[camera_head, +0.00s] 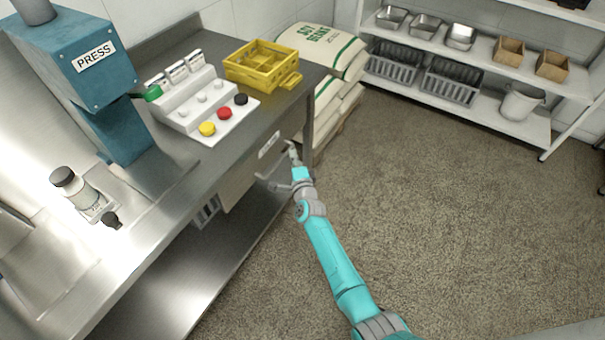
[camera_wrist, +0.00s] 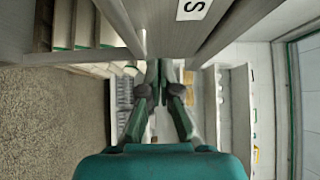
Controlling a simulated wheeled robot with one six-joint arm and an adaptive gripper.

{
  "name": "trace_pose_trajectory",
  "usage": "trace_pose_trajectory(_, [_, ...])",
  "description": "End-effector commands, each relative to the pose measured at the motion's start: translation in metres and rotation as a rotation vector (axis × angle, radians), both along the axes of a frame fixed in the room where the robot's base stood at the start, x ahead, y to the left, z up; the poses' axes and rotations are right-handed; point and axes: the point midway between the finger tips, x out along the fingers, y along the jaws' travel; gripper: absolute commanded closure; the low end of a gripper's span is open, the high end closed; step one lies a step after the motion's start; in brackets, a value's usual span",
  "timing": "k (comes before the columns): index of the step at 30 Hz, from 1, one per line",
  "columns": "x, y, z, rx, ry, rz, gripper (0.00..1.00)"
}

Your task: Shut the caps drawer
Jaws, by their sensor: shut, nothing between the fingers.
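The drawer (camera_head: 240,186) sits under the steel bench, with a white label (camera_head: 269,145) on or above its front. In the wrist view part of a label ending in S (camera_wrist: 195,9) shows on a grey panel (camera_wrist: 232,22) at the top. How far the drawer stands out is hard to tell. My gripper (camera_head: 291,150) is at the bench's right end, close beside the label; contact is unclear. In the wrist view its fingertips (camera_wrist: 158,68) are together and empty, just below the panel in the picture.
Stacked sacks (camera_head: 335,85) lie beyond the bench end. Shelves (camera_head: 480,70) stand at the back. The floor (camera_head: 450,210) to the right is clear.

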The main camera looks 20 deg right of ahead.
Motion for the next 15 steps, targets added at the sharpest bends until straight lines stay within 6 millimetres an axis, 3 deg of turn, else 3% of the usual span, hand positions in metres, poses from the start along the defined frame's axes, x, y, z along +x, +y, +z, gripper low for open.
trace_pose_trajectory(9, [-0.049, 0.007, -0.002, 0.001, 0.001, 0.000, 1.00])
trace_pose_trajectory(15, [-0.068, 0.010, -0.001, 0.000, 0.000, -0.001, 1.00])
